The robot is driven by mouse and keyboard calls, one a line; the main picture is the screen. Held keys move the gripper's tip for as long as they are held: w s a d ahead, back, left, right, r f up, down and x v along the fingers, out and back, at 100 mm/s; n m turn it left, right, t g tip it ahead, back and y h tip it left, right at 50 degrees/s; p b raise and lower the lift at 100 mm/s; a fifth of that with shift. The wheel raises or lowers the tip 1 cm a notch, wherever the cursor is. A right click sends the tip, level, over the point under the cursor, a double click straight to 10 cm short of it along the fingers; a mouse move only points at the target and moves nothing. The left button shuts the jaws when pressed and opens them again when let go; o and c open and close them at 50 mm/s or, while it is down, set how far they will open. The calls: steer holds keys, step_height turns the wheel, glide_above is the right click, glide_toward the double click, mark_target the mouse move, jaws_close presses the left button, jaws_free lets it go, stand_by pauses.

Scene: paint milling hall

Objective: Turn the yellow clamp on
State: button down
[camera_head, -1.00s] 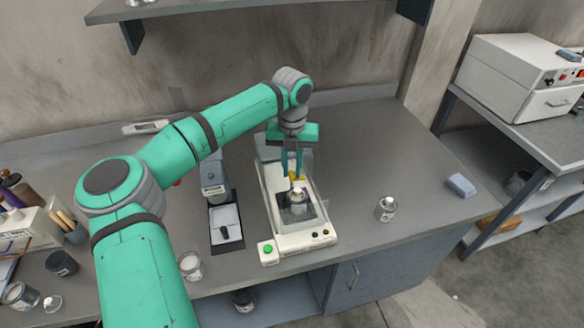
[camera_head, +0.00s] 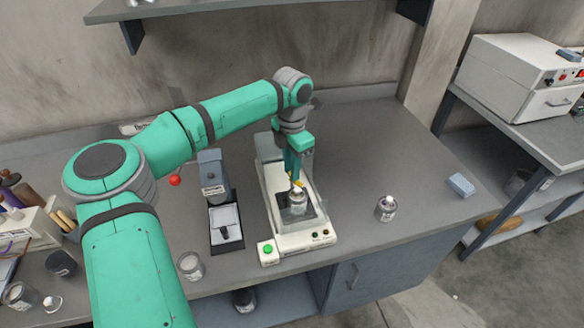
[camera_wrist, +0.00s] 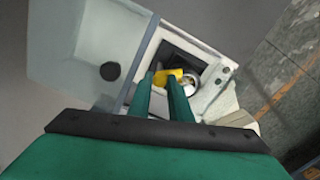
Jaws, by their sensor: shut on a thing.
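The yellow clamp (camera_head: 297,184) sits at the top of a small can (camera_head: 298,204) on the white machine (camera_head: 307,240). In the wrist view the yellow clamp (camera_wrist: 168,77) lies between the tips of my two green fingers, with the round can top (camera_wrist: 190,82) just to its right. My gripper (camera_head: 294,177) points down at the machine and is shut on the clamp; it also shows in the wrist view (camera_wrist: 163,79). My fingers hide part of the clamp.
A second can (camera_head: 386,208) stands on the bench to the right of the machine. A grey press-like device (camera_head: 225,225) stands close on the left, with a glass jar (camera_head: 190,265) in front. A blue block (camera_head: 461,185) lies at the right edge. The bench between is clear.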

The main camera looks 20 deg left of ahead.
steer(key=m, duration=0.6)
steer(key=shift+m, duration=0.4)
stand_by(0.4)
steer(key=c, duration=1.6)
jaws_free()
steer(key=shift+r, duration=0.1)
step_height(320, 180, up, 11)
steer(key=shift+f, duration=0.15)
